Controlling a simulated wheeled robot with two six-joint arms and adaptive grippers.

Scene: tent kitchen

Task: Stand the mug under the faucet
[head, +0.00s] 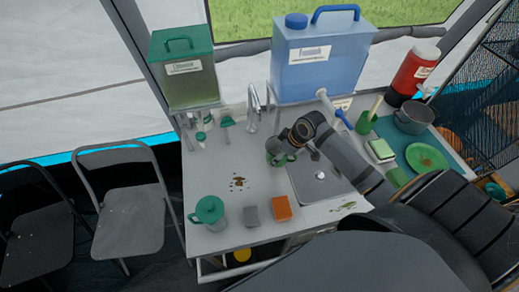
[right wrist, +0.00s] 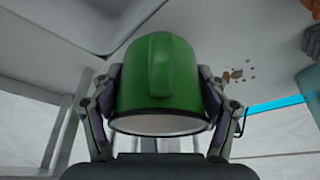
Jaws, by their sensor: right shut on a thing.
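The green mug (right wrist: 158,85) is held in my right gripper (right wrist: 158,100), with one finger on each side of its body. In the head view the mug (head: 273,147) and my right gripper (head: 283,150) are at the left back corner of the sink, partly covered by my arm. The chrome faucet (head: 254,106) stands behind and a little left of the mug. I cannot tell how high the mug is above the counter. My left gripper is not in view.
The sink (head: 318,186) lies right of the mug. A blue water container (head: 318,60) and green container (head: 184,80) stand at the back. A brown spill (head: 238,183), green lidded jug (head: 209,212), grey block (head: 251,215) and orange block (head: 281,208) are on the counter (head: 215,160).

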